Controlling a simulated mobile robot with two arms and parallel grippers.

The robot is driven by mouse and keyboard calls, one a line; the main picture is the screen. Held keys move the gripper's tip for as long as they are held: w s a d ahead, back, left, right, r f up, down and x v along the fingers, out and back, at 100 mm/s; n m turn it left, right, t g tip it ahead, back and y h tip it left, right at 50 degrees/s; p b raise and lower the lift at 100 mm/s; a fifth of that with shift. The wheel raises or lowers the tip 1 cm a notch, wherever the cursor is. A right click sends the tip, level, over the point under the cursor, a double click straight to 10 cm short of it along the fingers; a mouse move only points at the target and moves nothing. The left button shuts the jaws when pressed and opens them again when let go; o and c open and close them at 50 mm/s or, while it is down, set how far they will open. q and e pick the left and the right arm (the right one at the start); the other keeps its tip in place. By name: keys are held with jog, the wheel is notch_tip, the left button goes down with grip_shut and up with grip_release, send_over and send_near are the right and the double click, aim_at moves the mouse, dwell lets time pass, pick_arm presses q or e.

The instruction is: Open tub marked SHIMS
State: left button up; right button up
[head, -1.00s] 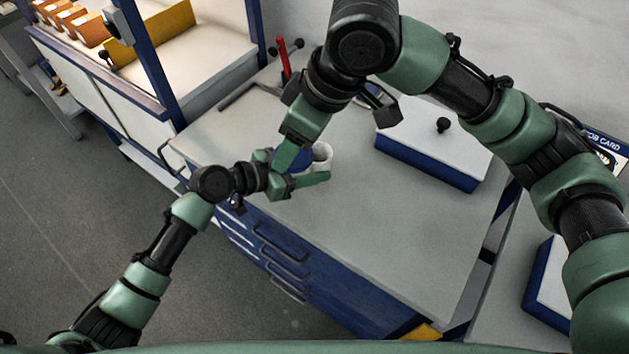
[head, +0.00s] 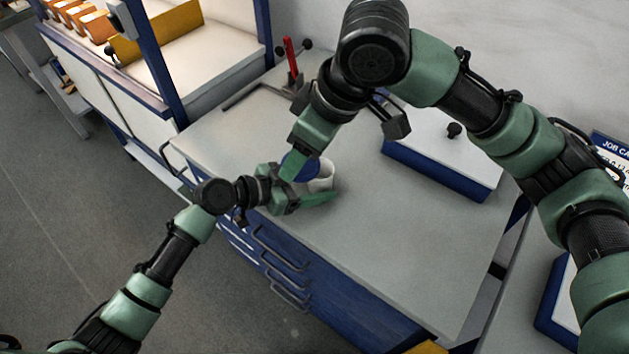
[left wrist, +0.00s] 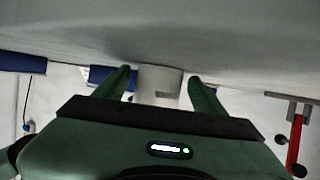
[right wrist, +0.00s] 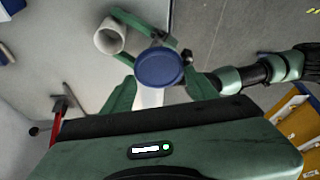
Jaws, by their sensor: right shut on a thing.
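The white tub (head: 321,181) stands on the grey bench top with its mouth open. The right wrist view shows its hollow top (right wrist: 104,45). My right gripper (right wrist: 158,84) is shut on the lid. In the head view the right finger partly hides the lid (head: 302,164).
A blue box with a white lid and black knob (head: 440,158) stands on the bench to the right. Shelving with orange bins (head: 90,22) is at the upper left. The front bench top is clear.

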pick_arm(q)
jog(key=shift+r, duration=0.25)
pick_arm(e)
jog(key=shift+r, duration=0.25)
pick_arm(q)
jog(key=v, duration=0.3)
jog(key=b+v, duration=0.1)
jog(key=v, duration=0.3)
jog(key=b+v, duration=0.1)
jog(key=v, duration=0.2)
jog(key=shift+s+a+f, duration=0.15)
jog(key=shift+a, duration=0.2)
pick_arm(e)
notch_tip(320, 180, down, 2)
jog(key=shift+s+a+f, duration=0.1)
jog(key=shift+f, duration=0.15)
pick_arm(q)
jog(key=shift+s+a+r, duration=0.35)
jog(key=shift+a+r, duration=0.1)
jog(key=shift+a, duration=0.05)
pick_arm(e)
jog(key=shift+f, duration=0.1)
pick_arm(q)
jog(key=shift+f, duration=0.1)
